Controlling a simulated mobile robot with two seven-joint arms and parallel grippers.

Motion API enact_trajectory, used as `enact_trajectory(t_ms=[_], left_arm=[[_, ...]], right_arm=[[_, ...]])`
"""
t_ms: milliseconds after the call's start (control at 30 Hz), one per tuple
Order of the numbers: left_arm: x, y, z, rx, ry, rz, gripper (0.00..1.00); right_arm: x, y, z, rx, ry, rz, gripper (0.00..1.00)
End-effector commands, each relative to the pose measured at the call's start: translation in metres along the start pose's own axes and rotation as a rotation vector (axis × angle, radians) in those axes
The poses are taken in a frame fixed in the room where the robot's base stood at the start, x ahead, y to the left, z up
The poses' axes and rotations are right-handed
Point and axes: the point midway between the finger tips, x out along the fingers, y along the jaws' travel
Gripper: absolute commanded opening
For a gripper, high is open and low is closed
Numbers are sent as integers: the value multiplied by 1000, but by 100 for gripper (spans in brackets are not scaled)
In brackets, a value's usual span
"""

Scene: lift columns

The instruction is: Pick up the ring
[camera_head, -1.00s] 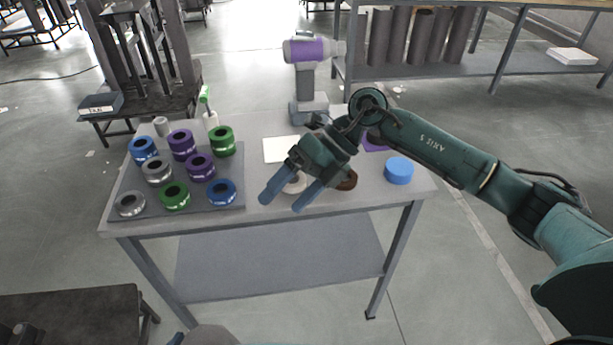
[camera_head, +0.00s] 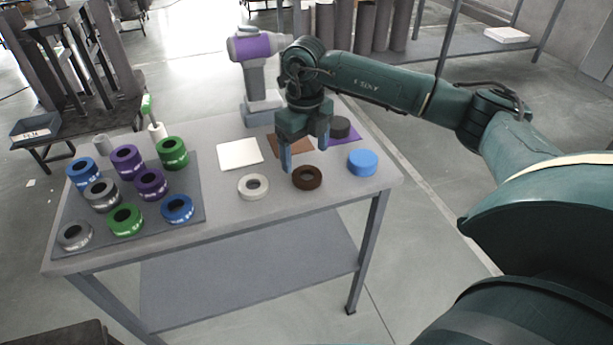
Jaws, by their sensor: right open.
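A dark brown ring (camera_head: 307,177) lies flat on the grey table (camera_head: 225,205), near its front right. A white ring (camera_head: 254,187) lies to its left. Several blue, purple, green and grey rings sit in rows on a dark grey board (camera_head: 190,218) at the table's left. My right gripper (camera_head: 305,152) points down with its blue fingers apart, open and empty. Its fingers show just behind and above the brown ring; whether they touch anything is unclear. My left gripper is not in view.
A blue disc (camera_head: 362,162) lies at the right edge. White (camera_head: 239,154), brown (camera_head: 287,146) and purple (camera_head: 345,137) squares lie behind the rings, with a dark grey cylinder (camera_head: 340,127) on the purple one. A grey and purple machine (camera_head: 257,75) stands at the back.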

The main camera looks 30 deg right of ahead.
Motion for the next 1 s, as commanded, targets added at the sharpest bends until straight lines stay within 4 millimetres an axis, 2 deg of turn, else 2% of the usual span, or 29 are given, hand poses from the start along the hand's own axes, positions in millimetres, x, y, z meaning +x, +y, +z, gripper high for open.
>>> enact_trajectory(t_ms=[400, 700, 1000], left_arm=[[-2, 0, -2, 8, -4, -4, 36], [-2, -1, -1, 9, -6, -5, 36], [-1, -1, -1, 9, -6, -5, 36]], right_arm=[[50, -1, -4, -1, 1, 1, 81], [54, -1, -4, -1, -1, 1, 80], [53, -1, -4, -1, -1, 1, 56]])
